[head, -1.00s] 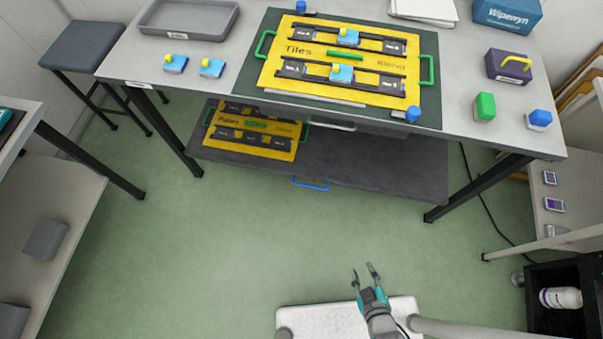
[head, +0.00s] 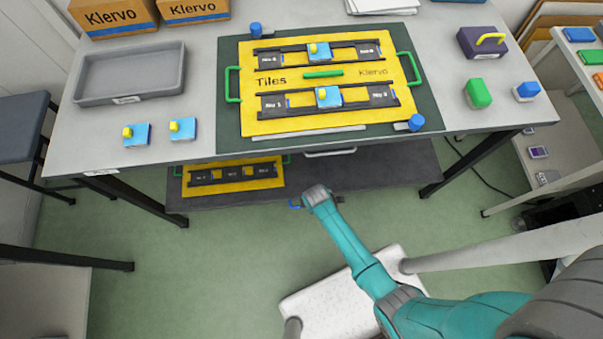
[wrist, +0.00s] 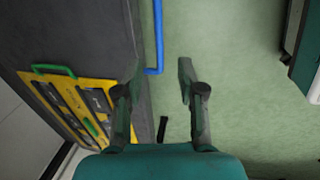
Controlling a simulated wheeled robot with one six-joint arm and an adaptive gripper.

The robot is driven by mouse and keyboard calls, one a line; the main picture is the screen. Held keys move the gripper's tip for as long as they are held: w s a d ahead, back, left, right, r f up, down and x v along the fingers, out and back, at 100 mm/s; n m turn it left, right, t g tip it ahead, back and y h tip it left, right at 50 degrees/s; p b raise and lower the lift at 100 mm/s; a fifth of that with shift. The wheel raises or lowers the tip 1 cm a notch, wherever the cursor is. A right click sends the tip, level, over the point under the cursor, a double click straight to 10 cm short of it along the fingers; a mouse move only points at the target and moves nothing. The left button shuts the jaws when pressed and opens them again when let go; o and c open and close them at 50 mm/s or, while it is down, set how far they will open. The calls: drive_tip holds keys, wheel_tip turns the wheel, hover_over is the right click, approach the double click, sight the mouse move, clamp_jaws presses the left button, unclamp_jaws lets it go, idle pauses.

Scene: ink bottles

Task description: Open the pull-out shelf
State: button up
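The pull-out shelf (head: 385,172) is a dark grey board low under the table, with a yellow tile board (head: 232,178) on its left part. Its blue handle (head: 294,204) is on the front edge, mostly covered by my arm in the head view. In the wrist view, the handle (wrist: 159,35) sticks out from the dark shelf (wrist: 100,35) over the green floor. My gripper (wrist: 160,66) is open and empty, with the handle's end showing between its fingertips. I cannot tell whether either finger touches it. The head view hides my fingers behind the arm.
The table (head: 215,60) above the shelf carries another yellow tile board (head: 300,122), a grey tray (head: 130,72) and several small blocks. Table legs (head: 148,200) stand at both sides.

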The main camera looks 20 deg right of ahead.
drive_tip(key=shift+w+d+f, duration=0.1)
drive_tip(key=shift+w+f, duration=0.3)
drive_tip(key=shift+f, duration=1.35)
drive_tip(key=shift+w+d+f, duration=0.1)
drive_tip(key=shift+w+f, duration=0.3)
drive_tip(key=shift+f, duration=1.4)
drive_tip(key=shift+w+f, duration=0.4)
drive_tip(key=shift+f, duration=1.35)
clamp_jaws()
